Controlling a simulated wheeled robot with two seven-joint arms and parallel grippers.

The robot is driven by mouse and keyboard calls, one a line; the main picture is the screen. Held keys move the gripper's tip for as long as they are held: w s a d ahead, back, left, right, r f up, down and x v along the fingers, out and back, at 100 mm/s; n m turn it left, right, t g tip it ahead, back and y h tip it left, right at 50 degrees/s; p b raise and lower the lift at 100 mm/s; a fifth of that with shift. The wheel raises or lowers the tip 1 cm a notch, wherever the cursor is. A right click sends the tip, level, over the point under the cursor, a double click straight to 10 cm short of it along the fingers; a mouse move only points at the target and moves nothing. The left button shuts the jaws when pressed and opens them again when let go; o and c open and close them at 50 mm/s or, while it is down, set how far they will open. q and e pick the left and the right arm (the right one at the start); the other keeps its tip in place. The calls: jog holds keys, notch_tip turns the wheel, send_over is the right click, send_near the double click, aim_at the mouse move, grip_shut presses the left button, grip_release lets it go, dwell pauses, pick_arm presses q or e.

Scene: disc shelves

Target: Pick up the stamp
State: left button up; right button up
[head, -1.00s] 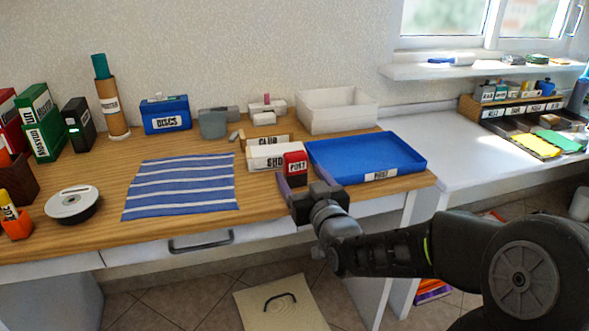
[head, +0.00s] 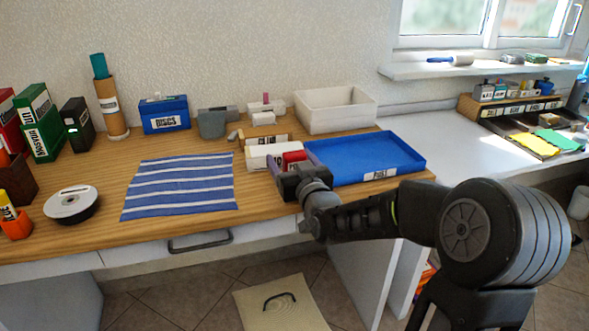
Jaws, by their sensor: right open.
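A small red block (head: 294,156), which I take for the stamp, stands on the wooden desk beside a white box and the left edge of the blue tray (head: 330,179). Earlier its front label read POST; now my gripper hides most of it. My right gripper (head: 291,165) is open, reaching in from the lower right, with its fingers at either side of the red block. I cannot tell whether they touch it. My left gripper is not in view.
A white box (head: 264,156) stands close left of the red block. A striped blue cloth (head: 180,187) lies further left. A white bin (head: 336,110), a blue DISCS box (head: 164,114) and a grey tape dispenser (head: 212,124) stand at the back.

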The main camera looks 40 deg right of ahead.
dwell(0.6)
jog(key=c, duration=1.5)
jog(key=shift+o, duration=0.2)
notch_tip(320, 180, up, 10)
jog(key=p, duration=0.1)
jog(key=shift+p, duration=0.35)
